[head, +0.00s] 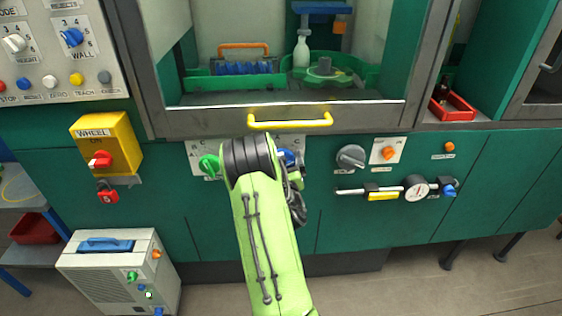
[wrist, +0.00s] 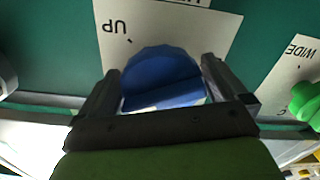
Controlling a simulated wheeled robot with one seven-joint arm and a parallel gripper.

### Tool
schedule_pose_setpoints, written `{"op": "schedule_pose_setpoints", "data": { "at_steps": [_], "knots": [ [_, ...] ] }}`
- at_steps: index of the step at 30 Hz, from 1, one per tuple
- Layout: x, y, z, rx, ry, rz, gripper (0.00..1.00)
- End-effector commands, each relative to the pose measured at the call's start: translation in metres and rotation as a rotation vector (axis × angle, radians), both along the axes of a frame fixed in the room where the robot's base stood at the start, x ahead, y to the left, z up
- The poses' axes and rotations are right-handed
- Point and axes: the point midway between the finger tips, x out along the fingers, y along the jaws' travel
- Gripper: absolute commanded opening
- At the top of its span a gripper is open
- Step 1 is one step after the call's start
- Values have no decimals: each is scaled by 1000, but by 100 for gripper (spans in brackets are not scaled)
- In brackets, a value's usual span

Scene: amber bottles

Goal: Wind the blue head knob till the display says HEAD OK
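The blue knob (wrist: 160,75) sits on a white plate (wrist: 222,35) lettered "UP", upside down in the wrist view. My gripper (wrist: 160,68) has its fingers on either side of the knob, very close to its edges. I cannot tell whether they touch it. In the head view a blue knob (head: 288,157) shows partly behind my arm, and my gripper's fingers are hidden there. No display reading HEAD OK can be made out in either view.
A green knob (head: 209,165), marked "WIDE" in the wrist view (wrist: 306,105), is beside the blue one. A yellow handle (head: 290,121) juts out above. A grey knob (head: 351,157), an orange button (head: 389,153) and a dial gauge (head: 416,187) are to the right.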

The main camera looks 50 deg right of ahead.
Motion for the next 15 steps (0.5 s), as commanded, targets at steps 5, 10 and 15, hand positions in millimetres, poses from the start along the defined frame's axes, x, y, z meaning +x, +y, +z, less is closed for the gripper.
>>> {"op": "schedule_pose_setpoints", "data": {
  "at_steps": [5, 10, 15],
  "knots": [
    [0, 0, 0, 0, 0, 0, 71],
    [1, 0, 0, -31, 34, 2, 62],
    [0, 0, 1, -116, 130, 1, 62]
  ]
}}
